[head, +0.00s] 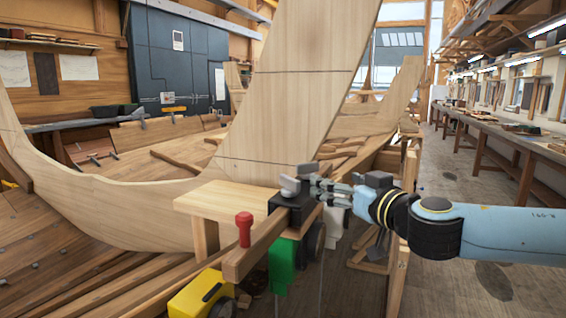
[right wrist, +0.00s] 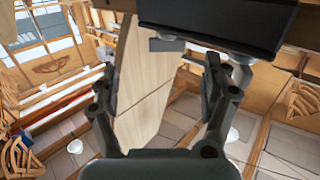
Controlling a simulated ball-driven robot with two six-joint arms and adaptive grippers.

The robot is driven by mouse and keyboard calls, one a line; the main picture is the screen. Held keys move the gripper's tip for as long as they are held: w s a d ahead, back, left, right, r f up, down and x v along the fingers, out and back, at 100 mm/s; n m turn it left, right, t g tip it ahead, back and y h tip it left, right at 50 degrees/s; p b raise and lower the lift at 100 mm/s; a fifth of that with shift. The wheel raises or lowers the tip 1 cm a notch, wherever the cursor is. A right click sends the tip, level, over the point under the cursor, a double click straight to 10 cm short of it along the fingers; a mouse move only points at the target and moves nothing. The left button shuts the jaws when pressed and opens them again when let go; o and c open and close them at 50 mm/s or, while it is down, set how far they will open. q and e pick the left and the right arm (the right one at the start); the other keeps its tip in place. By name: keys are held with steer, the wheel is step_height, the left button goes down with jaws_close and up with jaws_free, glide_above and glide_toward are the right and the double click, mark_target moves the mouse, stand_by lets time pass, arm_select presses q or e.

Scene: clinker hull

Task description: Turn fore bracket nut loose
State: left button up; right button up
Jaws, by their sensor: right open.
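A pale grey knob-like piece, which may be the fore bracket nut (head: 289,186), sits on top of a black block that looks like the fore bracket (head: 293,207), on a wooden beam at the stem. My right gripper (head: 311,179) comes in from the right with its fingers close to the grey piece; I cannot tell whether they touch it. In the right wrist view the gripper (right wrist: 172,68) is open, its fingers wide apart with nothing held between them. A black block (right wrist: 215,25) crosses the top of that view. My left gripper is not in view.
A red knob (head: 244,221) stands on the beam's left. A green piece (head: 283,262) and a yellow block (head: 200,297) sit below it. The tall wooden stem (head: 305,80) rises close behind. Workbenches (head: 505,138) line the right wall, with open floor before them.

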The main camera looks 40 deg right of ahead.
mark_target(309, 165)
steer(key=shift+t, duration=0.3)
steer(key=w, duration=0.1)
steer(key=w+r, duration=0.1)
steer(key=w, duration=0.2)
steer(key=shift+w+d+r, duration=0.2)
steer(key=shift+w+r, duration=0.05)
steer(key=p+x, duration=0.1)
steer(key=x, duration=0.4)
steer(key=shift+w+a+p, duration=0.1)
steer(key=shift+w+p, duration=0.2)
steer(key=shift+p, duration=0.1)
steer(key=shift+w, duration=0.45)
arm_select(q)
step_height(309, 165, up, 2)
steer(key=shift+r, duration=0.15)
arm_select(e)
steer(key=shift+f, duration=0.1)
steer(key=c, duration=1.2)
